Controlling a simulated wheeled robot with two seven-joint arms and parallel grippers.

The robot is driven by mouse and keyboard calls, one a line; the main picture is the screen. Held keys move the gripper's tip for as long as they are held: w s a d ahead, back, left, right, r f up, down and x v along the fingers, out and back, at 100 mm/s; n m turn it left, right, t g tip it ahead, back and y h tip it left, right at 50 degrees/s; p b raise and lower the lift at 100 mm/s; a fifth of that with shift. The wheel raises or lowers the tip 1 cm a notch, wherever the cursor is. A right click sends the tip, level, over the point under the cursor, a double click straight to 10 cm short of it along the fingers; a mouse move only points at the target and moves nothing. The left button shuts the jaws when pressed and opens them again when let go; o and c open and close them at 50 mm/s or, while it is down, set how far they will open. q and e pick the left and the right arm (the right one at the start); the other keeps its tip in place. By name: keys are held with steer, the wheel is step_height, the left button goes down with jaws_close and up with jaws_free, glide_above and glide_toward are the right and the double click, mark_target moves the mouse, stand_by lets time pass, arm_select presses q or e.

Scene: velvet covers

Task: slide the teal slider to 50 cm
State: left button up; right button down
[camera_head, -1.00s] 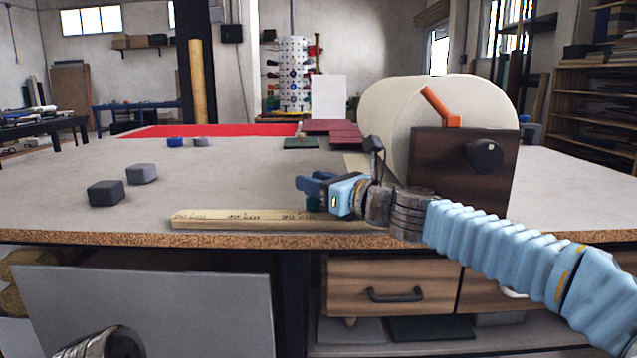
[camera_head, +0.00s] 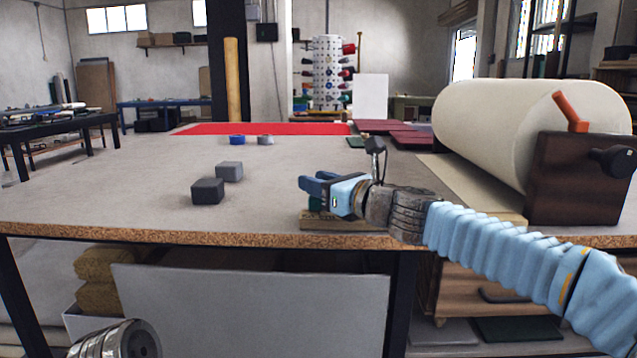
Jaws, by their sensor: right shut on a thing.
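The wooden ruler (camera_head: 345,223) lies along the front edge of the bench. Its left end shows just left of my right gripper; the rest is hidden behind my gripper and forearm, and I cannot read its marks. My right gripper (camera_head: 318,188) is over this left end, shut on the teal slider (camera_head: 315,204). Only a small dark teal patch of the slider shows below the fingers. My left gripper is not in view.
Two grey blocks (camera_head: 208,190) stand on the bench to the left. A blue tape roll (camera_head: 237,140) and a grey one lie farther back near red cloth (camera_head: 258,129). A large cream roll (camera_head: 500,125) on a dark stand is at right. The front-left bench top is clear.

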steer(key=c, duration=0.9)
jaws_free()
steer(key=b+v, duration=0.2)
steer(key=v, duration=1.2)
